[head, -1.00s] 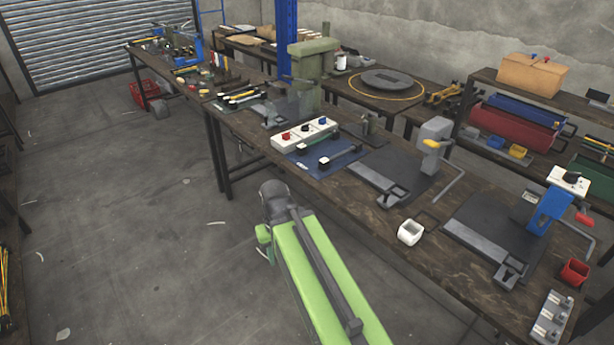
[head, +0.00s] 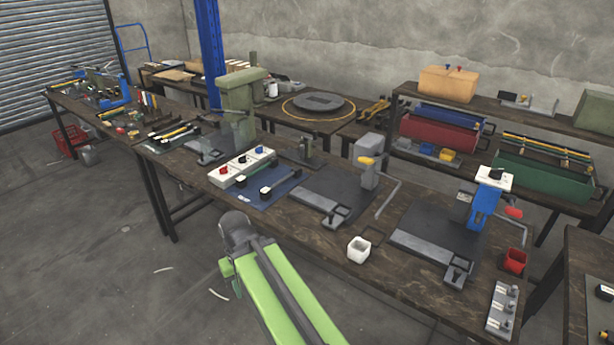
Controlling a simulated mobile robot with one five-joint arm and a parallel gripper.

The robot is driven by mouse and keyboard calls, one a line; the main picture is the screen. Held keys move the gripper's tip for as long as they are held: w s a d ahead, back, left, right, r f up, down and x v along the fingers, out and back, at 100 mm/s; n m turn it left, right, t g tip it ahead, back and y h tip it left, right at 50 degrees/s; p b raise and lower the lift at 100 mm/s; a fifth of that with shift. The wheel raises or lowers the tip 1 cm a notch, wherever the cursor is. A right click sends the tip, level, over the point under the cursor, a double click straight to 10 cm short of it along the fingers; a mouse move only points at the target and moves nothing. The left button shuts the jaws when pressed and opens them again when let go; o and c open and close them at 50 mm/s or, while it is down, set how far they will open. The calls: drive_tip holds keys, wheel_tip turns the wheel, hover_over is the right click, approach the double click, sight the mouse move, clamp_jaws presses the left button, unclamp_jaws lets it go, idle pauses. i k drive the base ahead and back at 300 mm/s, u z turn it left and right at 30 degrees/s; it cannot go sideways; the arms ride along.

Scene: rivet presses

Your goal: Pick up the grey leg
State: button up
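A grey bar with a black end block (head: 281,184) lies on the blue mat (head: 262,201) on the long workbench. It is the thing that looks most like the grey leg, but it is too small to be sure. A dark green bar (head: 252,173) lies just behind it on the mat. My green arm reaches up from the bottom of the head view, in front of the bench and apart from the bar. My gripper does not show; only arm links and a dark joint do.
A white box with coloured knobs (head: 243,166) stands behind the mat. Open floor lies left of the bench (head: 412,293).

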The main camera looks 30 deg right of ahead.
sight(297, 171)
drive_tip(key=z, duration=0.35)
drive_tip(key=i, duration=0.85)
drive_tip(key=u, duration=0.35)
drive_tip(key=i, duration=0.95)
drive_tip(key=u, duration=0.75)
